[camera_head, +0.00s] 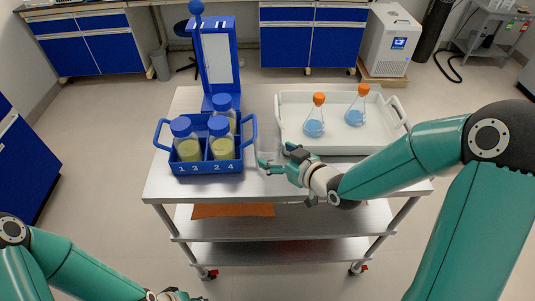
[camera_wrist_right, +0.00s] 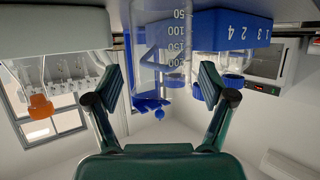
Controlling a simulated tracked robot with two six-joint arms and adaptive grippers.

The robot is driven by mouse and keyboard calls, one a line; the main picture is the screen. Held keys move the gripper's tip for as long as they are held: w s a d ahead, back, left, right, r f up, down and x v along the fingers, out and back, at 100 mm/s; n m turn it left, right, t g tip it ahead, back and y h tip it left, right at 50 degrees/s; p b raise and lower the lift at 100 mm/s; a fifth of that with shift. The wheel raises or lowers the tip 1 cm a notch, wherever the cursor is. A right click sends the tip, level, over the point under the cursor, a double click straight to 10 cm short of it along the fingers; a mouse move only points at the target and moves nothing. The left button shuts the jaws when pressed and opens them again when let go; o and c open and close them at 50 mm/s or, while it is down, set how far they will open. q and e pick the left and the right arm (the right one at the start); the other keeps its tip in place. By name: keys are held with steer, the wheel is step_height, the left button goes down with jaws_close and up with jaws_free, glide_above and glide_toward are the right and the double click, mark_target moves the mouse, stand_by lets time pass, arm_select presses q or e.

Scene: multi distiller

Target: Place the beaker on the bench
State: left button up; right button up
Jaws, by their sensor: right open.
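A clear beaker (camera_head: 268,149) stands on the steel bench top (camera_head: 180,203), between the blue rack and the white tray; it is faint in the head view. In the wrist view, which is upside down, the beaker (camera_wrist_right: 163,45) shows its volume marks. My right gripper (camera_head: 274,158) is open at the near side of the beaker. In the wrist view its two fingers (camera_wrist_right: 160,80) are spread on either side of the beaker, with gaps. My left gripper (camera_head: 170,296) is low at the bottom edge, mostly cut off, in front of the bench.
The blue numbered rack (camera_head: 206,167) with several yellow-filled bottles stands left of the beaker. The white tray (camera_head: 350,138) with two orange-capped blue flasks is on the right. A tall blue stand (camera_head: 215,60) rises behind the rack. The bench's front left strip is clear.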

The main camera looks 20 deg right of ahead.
mark_target(260, 147)
steer(key=shift+p+x, duration=0.7)
steer(key=shift+x, duration=1.6)
steer(key=shift+a, duration=0.15)
steer(key=shift+c, duration=0.2)
steer(key=c, duration=1.1)
steer(key=shift+o, duration=0.2)
